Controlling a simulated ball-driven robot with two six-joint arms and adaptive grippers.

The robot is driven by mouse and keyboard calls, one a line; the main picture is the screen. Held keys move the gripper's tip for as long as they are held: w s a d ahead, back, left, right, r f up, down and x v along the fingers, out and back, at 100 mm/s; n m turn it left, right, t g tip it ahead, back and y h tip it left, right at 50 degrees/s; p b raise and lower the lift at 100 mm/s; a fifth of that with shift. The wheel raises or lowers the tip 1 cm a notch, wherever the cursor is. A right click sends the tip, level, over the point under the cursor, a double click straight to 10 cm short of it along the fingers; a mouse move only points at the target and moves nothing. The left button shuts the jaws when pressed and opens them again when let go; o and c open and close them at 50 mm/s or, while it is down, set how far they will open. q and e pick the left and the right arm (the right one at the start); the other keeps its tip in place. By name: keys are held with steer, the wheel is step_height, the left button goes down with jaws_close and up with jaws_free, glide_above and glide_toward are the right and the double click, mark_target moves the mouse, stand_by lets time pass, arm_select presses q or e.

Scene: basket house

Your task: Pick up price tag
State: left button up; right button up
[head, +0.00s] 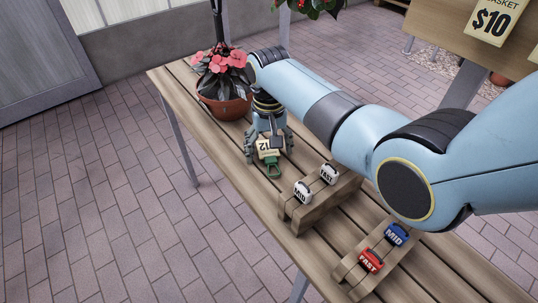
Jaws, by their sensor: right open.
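A small cream price tag (266,147) with "12" on it lies at the right gripper, above or on the wooden table (215,138). A green piece (273,168) shows at its near end. My right gripper (270,153) points down over the tag with its fingers apart on either side of it. Whether the fingers touch the tag cannot be made out. My left gripper is not in view.
A potted plant with pink flowers (224,75) stands just behind the right gripper. Wooden blocks hold white "MID" (303,193) and "FAST" (329,174) pieces, and blue "MID" (396,235) and red "FAST" (371,260) pieces. A "$10" sign (493,22) is at the upper right.

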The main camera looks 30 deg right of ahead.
steer(key=c, duration=1.1)
